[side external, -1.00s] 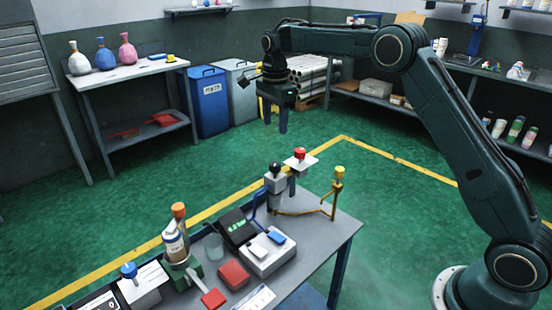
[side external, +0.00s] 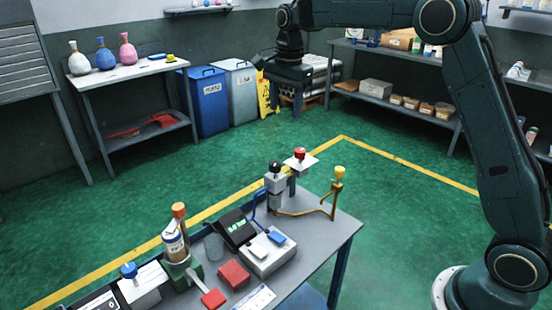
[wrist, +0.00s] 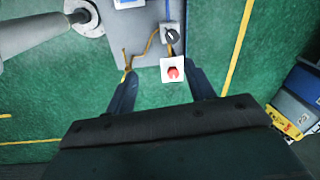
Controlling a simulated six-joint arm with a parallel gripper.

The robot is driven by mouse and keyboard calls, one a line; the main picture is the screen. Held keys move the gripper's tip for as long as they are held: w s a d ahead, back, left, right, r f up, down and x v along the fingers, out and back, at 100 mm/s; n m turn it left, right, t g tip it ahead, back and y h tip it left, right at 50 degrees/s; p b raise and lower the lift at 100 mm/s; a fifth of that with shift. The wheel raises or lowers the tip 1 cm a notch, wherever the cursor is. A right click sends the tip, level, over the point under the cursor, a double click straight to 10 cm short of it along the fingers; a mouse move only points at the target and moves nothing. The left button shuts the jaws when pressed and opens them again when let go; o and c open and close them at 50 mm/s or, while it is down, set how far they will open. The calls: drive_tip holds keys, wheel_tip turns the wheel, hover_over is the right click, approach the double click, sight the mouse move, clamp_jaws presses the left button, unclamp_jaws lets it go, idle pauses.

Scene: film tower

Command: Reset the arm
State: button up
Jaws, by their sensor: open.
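My gripper (side external: 285,103) hangs in the air, pointing down, high above and behind the far end of the grey work table (side external: 335,225). In the wrist view my gripper (wrist: 163,82) has its two fingers well apart, with nothing held between them. Below and beyond the fingertips are the red knob (wrist: 173,73) on a white plate, a black knob (wrist: 172,35) and the grey table (wrist: 140,40). The same red knob (side external: 299,153) and black knob (side external: 274,167) stand at the table's far end, clear of the gripper.
A yellow-topped post (side external: 339,175) rises from the table's right part. The green floor around is clear.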

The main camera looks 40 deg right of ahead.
drive_tip(key=s+a+r+n+t, duration=0.1)
drive_tip(key=s+r+n, duration=0.3)
drive_tip(key=s, duration=0.5)
drive_tip(key=s+a+r+n+t, duration=0.1)
drive_tip(key=s+r+n, duration=0.3)
drive_tip(key=s, duration=0.5)
drive_tip(key=s+f+n+t, duration=0.1)
drive_tip(key=s+f+n, duration=0.2)
drive_tip(key=s, duration=0.6)
drive_tip(key=s+a+f+n+t, duration=0.1)
drive_tip(key=s+f+n, duration=0.2)
drive_tip(key=s, duration=0.6)
drive_tip(key=shift+a+f+n+t, duration=0.3)
drive_tip(key=shift+n+t, duration=0.1)
drive_tip(key=shift+n, duration=0.8)
